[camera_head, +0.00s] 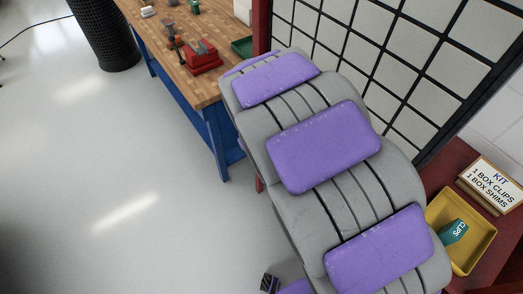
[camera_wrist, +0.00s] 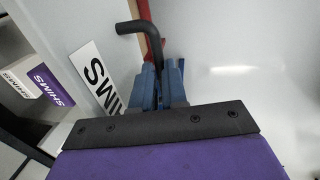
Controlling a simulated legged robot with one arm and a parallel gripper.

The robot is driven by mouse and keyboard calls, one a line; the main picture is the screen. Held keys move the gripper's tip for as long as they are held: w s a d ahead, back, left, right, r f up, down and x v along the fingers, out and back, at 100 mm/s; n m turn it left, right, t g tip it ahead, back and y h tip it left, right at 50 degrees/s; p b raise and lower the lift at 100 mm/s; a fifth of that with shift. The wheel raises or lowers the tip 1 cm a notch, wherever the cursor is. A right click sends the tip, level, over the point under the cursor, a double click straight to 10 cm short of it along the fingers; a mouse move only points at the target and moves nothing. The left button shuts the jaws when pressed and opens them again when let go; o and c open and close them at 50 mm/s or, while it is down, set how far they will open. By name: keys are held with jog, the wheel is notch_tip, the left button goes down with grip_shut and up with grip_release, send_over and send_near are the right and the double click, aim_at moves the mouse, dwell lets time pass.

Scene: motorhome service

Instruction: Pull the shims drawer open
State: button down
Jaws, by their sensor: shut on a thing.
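In the wrist view my gripper (camera_wrist: 162,82) has its blue fingers shut at the black drawer handle (camera_wrist: 134,27), whose bent end sticks out beyond them. Beside them is the pale front of the shims drawer (camera_wrist: 62,28), with a white label (camera_wrist: 97,75) whose "SHIMS" lettering is partly covered. Left of that front, a purple-and-white box marked SHIMS (camera_wrist: 52,86) shows, with another pale box beside it, so the drawer appears at least partly open. How far is unclear. The head view does not clearly show the drawer or my fingers; my grey-and-purple arm fills its middle.
In the head view a yellow tray (camera_head: 484,237) holds a teal clips box (camera_head: 454,231) at right, near a kit sign (camera_head: 492,184). A black bin (camera_head: 101,33) stands at upper left.

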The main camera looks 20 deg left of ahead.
jog(key=c, duration=1.6)
grip_release()
jog(key=shift+s+d+f, duration=0.2)
jog(key=shift+s+d, duration=0.05)
jog(key=shift+d, duration=0.05)
jog(key=o, duration=0.4)
jog(key=shift+d+r, duration=0.25)
jog(key=shift+d, duration=0.1)
jog(key=shift+o, duration=0.2)
notch_tip(320, 180, up, 17)
jog(key=s+a+p, duration=0.2)
jog(key=shift+a, duration=0.25)
jog(key=shift+a, duration=0.1)
